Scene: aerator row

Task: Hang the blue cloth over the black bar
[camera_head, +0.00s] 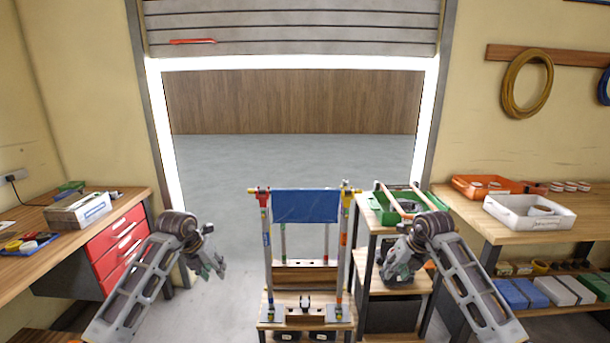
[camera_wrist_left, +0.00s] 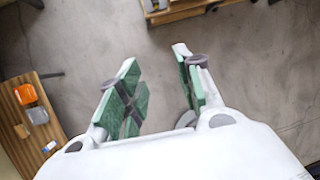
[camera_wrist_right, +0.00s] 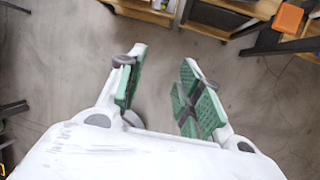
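The blue cloth (camera_head: 305,206) hangs as a flat panel at the top of a stand, between two upright posts. Its top edge lies level along the crossbar line, and the black bar itself cannot be made out behind or under it. My left gripper (camera_head: 214,268) is to the left of the stand, apart from the cloth; its fingers stand apart and empty in the left wrist view (camera_wrist_left: 160,88). My right gripper (camera_head: 392,272) is to the right of the stand, also apart from the cloth; its fingers are spread and empty in the right wrist view (camera_wrist_right: 157,88).
The stand's wooden base (camera_head: 306,325) sits low in front. A small shelf with a green bin (camera_head: 388,214) stands close on its right. A bench with a white tray (camera_head: 530,212) is further right. A bench with red drawers (camera_head: 118,240) is on the left. Open floor lies behind.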

